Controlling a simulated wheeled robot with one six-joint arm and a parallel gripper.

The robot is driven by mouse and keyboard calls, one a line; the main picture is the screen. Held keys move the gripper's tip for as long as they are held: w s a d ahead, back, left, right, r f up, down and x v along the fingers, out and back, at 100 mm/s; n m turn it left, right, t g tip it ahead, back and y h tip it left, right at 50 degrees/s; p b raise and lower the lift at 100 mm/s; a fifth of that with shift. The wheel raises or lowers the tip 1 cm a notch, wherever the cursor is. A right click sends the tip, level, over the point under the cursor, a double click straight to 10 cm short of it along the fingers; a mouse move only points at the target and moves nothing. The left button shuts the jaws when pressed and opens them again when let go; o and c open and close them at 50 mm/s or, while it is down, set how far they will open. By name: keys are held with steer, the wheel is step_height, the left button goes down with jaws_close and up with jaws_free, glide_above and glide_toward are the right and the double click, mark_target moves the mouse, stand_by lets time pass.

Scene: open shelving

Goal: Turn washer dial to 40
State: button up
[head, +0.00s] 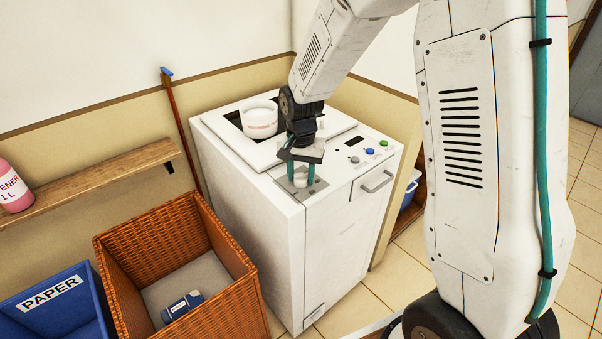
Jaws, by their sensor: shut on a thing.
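The white washer (250,210) stands against the wall in the middle of the head view. Its dial (299,181) is a small pale knob on the front left of the top panel. My gripper (300,182) points down over the panel with its teal fingers on both sides of the dial, shut on it. The fingers and wrist cover part of the dial, and its marks and setting cannot be read from here.
A white tub (260,118) sits at the washer's top opening. Buttons (370,151) and a dark display lie right of the dial. A wicker basket (115,255) holding a blue bottle (183,305), a blue paper bin (60,310) and a wooden shelf (95,180) with a pink bottle (12,190) stand left.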

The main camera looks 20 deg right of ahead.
mark_target(301, 174)
steer(key=shift+w, duration=0.1)
steer(key=o, duration=1)
step_height(301, 174, up, 8)
steer(key=shift+f, duration=0.1)
steer(key=s+d+r+n, duration=0.1)
steer(key=s+r, duration=0.3)
steer(key=s, duration=0.6)
steer(key=s+d+r+n+t, duration=0.1)
steer(key=s+r+n, duration=0.2)
steer(key=s, duration=0.7)
steer(key=s+d+r+n, duration=0.1)
steer(key=s+r+n, duration=0.2)
steer(key=s, duration=0.7)
steer(key=shift+s+r, duration=0.2)
steer(key=shift+r, duration=1.1)
